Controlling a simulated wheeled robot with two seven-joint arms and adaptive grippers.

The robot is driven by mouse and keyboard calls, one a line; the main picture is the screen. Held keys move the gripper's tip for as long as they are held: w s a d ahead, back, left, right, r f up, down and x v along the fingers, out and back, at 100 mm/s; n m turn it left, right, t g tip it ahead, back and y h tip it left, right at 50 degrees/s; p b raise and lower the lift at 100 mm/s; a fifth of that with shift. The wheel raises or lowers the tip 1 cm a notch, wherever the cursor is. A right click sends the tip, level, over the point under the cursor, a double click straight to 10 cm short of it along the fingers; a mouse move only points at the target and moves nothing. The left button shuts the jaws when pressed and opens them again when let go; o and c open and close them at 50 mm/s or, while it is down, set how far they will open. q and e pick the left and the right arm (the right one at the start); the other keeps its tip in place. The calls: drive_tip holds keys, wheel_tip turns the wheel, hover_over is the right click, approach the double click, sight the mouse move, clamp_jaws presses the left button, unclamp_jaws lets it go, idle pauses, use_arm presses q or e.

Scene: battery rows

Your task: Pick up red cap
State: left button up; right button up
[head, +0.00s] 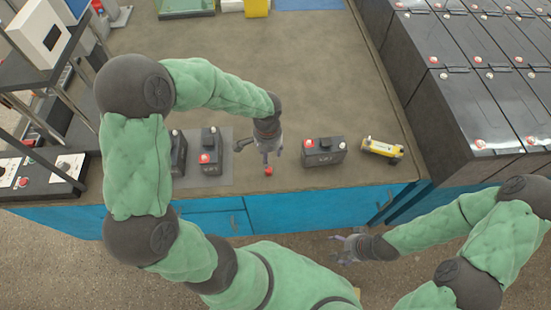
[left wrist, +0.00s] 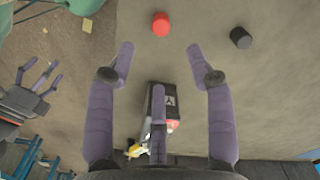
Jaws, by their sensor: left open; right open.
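The red cap (head: 268,171) stands on the brown table near its front edge. It also shows at the top middle of the left wrist view (left wrist: 161,24). My left gripper (head: 264,157) is just above and behind the cap in the head view. Its fingers (left wrist: 160,58) are spread wide with nothing between the tips, and the cap lies beyond them. My right gripper (head: 342,248) is open and empty, low in front of the table's front edge.
A black battery (head: 323,151) and a yellow device (head: 382,149) stand to the right. Two black batteries (head: 210,151) stand on a grey mat (head: 226,167) to the left. A black cap (left wrist: 240,38) lies near the red cap. Battery rows (head: 470,103) fill the right.

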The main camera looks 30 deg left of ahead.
sight(269, 169)
use_arm(q)
wheel_tip(269, 169, down, 6)
drive_tip(key=shift+s+a+r+b, duration=0.1)
drive_tip(key=shift+s+b, duration=0.05)
drive_tip(key=shift+b, duration=0.95)
wheel_tip(269, 169, down, 5)
drive_tip(key=shift+r+b, duration=0.1)
drive_tip(key=shift+b, duration=1.1)
drive_tip(key=c, duration=0.9)
